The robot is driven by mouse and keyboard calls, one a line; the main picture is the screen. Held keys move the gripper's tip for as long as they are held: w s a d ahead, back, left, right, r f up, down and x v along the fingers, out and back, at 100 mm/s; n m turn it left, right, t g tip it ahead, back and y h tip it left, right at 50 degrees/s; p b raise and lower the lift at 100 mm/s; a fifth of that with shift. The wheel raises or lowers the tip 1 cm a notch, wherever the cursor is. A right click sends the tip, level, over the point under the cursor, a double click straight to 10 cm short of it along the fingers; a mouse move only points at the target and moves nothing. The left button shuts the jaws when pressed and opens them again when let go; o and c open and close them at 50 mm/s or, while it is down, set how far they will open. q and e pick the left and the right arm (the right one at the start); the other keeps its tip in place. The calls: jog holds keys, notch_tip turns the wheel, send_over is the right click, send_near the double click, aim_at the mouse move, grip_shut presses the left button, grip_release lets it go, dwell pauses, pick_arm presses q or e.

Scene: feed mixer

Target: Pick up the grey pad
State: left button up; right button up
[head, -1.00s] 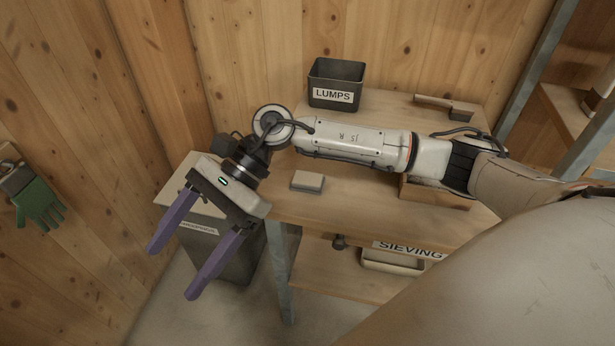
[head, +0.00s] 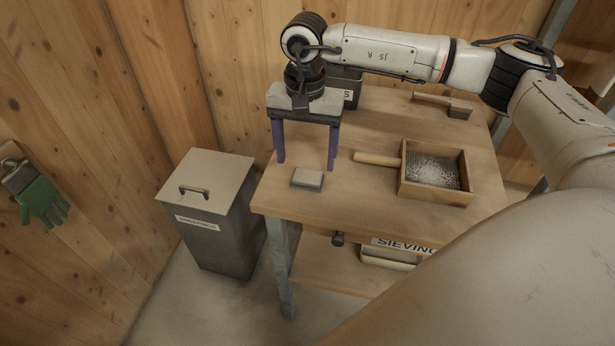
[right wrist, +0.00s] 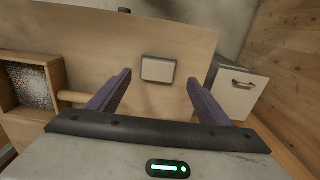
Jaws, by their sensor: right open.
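The grey pad (head: 307,179) is a small flat block lying on the wooden table near its left front part. It also shows in the right wrist view (right wrist: 158,69), beyond and between the fingertips. My right gripper (head: 305,166) is open and empty, with its two purple fingers pointing down. It hangs above the table, behind the pad in the head view, and does not touch it. In the right wrist view its fingers (right wrist: 158,82) stand wide apart. My left gripper is not in view.
A wooden sieve box (head: 401,178) with a handle and pale grains stands right of the pad. A brush (head: 459,110) lies at the back right. The bin marked LUMPS (head: 350,76) is partly hidden by my arm. A lidded grey bin (head: 225,238) stands left of the table (head: 350,215).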

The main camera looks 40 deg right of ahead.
aim_at(308, 175)
notch_tip(308, 175, down, 5)
jog(key=shift+s+d+r, duration=0.1)
jog(key=shift+d+r, duration=0.05)
jog(key=c, duration=1)
jog(key=shift+r, duration=0.15)
notch_tip(308, 175, up, 10)
jog(key=shift+f, duration=0.1)
